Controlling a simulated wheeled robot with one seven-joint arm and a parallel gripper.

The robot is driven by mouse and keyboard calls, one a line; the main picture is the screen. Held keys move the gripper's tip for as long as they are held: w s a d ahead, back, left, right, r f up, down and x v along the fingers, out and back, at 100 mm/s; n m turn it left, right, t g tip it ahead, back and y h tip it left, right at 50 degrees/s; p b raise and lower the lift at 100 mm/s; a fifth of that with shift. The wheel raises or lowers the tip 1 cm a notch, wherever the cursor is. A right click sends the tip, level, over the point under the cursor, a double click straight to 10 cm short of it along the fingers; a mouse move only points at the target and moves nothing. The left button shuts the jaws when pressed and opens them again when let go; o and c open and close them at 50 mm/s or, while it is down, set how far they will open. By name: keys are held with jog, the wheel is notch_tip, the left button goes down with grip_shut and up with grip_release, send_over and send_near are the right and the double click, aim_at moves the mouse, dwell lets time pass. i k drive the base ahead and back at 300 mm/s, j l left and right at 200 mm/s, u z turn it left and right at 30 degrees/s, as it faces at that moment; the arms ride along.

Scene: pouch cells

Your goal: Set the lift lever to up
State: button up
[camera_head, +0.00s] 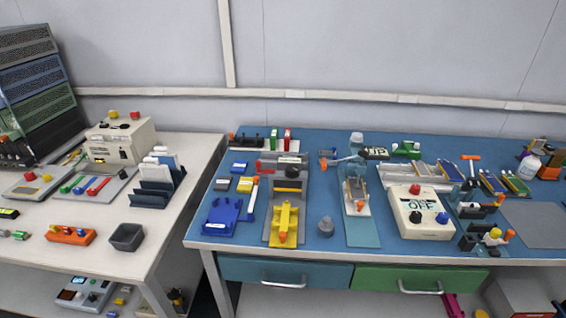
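No part is clearly marked as the lift lever, and I cannot tell which one it is. Several small handles with orange ends stand on the blue bench (300,238). One is an orange T-shaped handle (470,158) at the back right. A small fixture with an orange knob (360,206) stands on a pale blue plate (362,234). A small clamp with an orange knob (508,235) is at the front right. A yellow fixture (285,222) stands on a grey base left of centre. My gripper is not in view.
A white box reading OFF (410,220) has red and blue knobs. A white table (100,268) at left holds a beige machine (120,142) and a dark grey bin (127,236).

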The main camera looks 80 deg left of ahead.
aim_at(324, 164)
jog(key=u, duration=2.65)
